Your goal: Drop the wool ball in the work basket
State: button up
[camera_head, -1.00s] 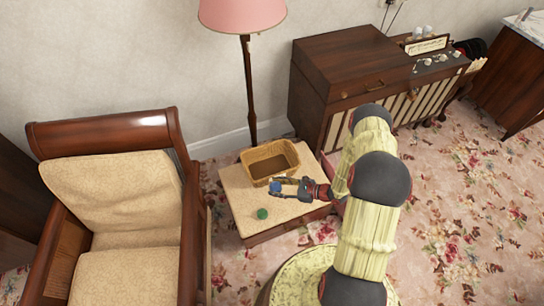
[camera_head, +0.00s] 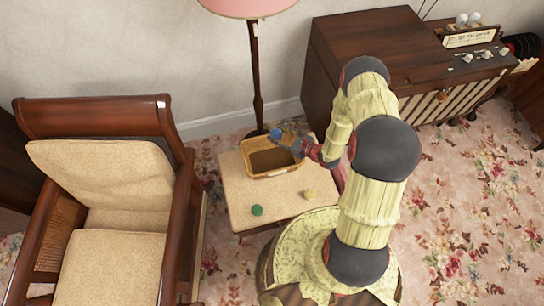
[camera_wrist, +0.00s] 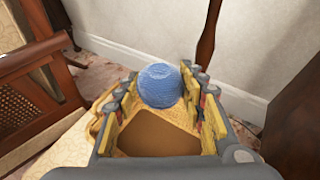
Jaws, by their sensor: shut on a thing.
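A blue wool ball (camera_head: 276,134) is held in my gripper (camera_head: 287,138). The wrist view also shows the ball (camera_wrist: 160,85) between the fingertips. The work basket (camera_head: 272,174) is a tan woven box with a dark brown inside, on the far part of a low cushioned stool. In the head view, the ball and fingertips appear over the basket's far right rim. In the wrist view, the basket's brown inside (camera_wrist: 160,135) shows below the ball, between the fingers. The exact height of the ball above the basket is hard to tell.
A wooden armchair (camera_head: 110,165) stands left. A pink lamp (camera_head: 254,70) stands behind the basket. A wooden cabinet (camera_head: 385,50) is behind right.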

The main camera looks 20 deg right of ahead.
notch_tip(320, 180, down, 5)
jog(key=b, duration=0.3)
jog(key=o, duration=1.2)
jog(key=v, duration=1.2)
jog(key=shift+s+f, duration=0.1)
jog(key=shift+f, duration=0.05)
